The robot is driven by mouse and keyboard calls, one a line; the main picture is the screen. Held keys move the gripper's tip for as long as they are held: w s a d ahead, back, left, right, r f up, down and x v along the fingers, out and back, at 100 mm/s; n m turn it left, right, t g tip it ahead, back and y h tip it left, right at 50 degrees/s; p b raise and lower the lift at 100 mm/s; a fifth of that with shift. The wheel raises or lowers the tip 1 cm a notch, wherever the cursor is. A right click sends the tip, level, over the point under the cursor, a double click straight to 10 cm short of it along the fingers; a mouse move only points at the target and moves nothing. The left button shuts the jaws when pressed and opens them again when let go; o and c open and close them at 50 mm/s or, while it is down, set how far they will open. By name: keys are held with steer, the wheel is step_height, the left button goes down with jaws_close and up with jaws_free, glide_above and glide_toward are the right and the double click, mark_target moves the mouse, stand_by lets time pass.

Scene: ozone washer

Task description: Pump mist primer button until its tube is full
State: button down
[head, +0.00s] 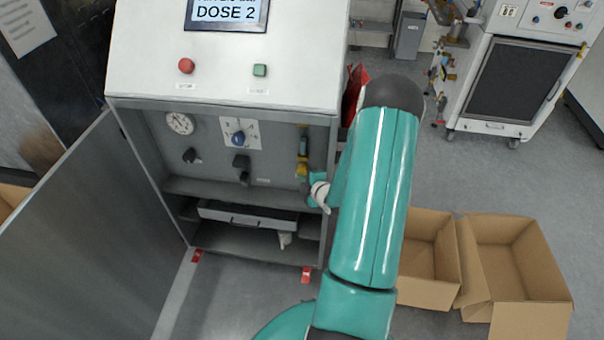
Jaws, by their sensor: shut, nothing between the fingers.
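The open cabinet (262,190) has a control panel on its recessed front. Near the panel's right edge is a narrow upright dark fitting with yellow parts (302,146), which looks like the primer's tube; its fill level is too small to read. My gripper (309,187) is at the lower end of this fitting, beside the cabinet's right wall, and is shut and empty. My white wrist and teal arm partly hide it, and its fingertips are hard to make out. I cannot pick out the primer button clearly, nor tell whether my gripper touches it.
The panel also has a round gauge (180,123), a blue knob (238,139) and black knobs (241,164). A red button (186,66) and green button (260,70) sit above. A drawer (240,217) is below. The cabinet door (85,235) stands open left; cardboard boxes (512,262) are right.

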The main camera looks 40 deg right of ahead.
steer(key=shift+w+d+r, duration=0.1)
steer(key=shift+w+d, duration=0.15)
steer(key=shift+d, duration=0.5)
stand_by(0.7)
steer(key=shift+d, duration=0.2)
steer(key=shift+w+d, duration=0.25)
steer(key=shift+d, duration=0.15)
stand_by(0.5)
steer(key=shift+s+a, duration=1.15)
steer(key=shift+a, duration=0.15)
